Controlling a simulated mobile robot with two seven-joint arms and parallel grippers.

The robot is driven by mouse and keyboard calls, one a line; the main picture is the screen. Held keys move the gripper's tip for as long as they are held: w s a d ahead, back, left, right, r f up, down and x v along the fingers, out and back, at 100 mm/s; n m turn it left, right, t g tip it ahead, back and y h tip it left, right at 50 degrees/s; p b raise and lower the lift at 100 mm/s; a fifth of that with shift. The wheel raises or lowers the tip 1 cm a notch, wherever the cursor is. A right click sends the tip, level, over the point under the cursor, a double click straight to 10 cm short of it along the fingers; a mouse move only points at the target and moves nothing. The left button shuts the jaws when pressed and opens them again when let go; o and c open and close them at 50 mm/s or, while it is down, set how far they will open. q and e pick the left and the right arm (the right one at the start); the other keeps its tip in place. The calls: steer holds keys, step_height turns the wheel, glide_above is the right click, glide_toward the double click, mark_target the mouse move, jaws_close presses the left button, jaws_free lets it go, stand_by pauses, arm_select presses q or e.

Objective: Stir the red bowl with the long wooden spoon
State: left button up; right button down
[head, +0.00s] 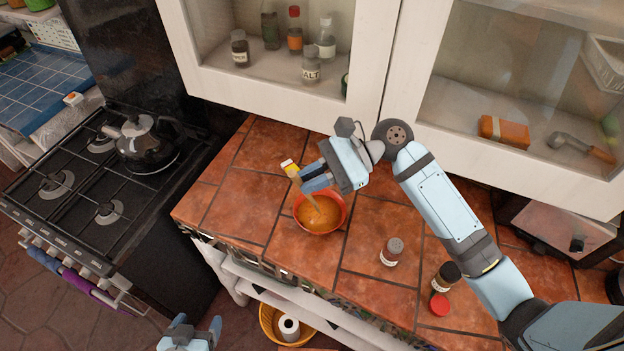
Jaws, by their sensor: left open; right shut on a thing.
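The red bowl (343,222) stands on the tiled counter and holds an orange-brown liquid. My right gripper (309,179) is shut on the wooden spoon (291,169), just above the bowl's far rim. The spoon's pale, yellowish upper end sticks out beyond the fingers, and its shaft slants down into the bowl. Its lower end is hidden in the liquid. My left gripper (197,325) is open and empty at the bottom edge of the view, low in front of the counter and well away from the bowl.
Two seasoning jars (391,251) (446,277) and a red lid (439,304) stand right of the bowl. Glass-fronted cabinets (375,60) hang close behind my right gripper. A stove with a kettle (149,141) is at left. The counter left of the bowl is clear.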

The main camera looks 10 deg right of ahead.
steer(key=shift+r, duration=2.05)
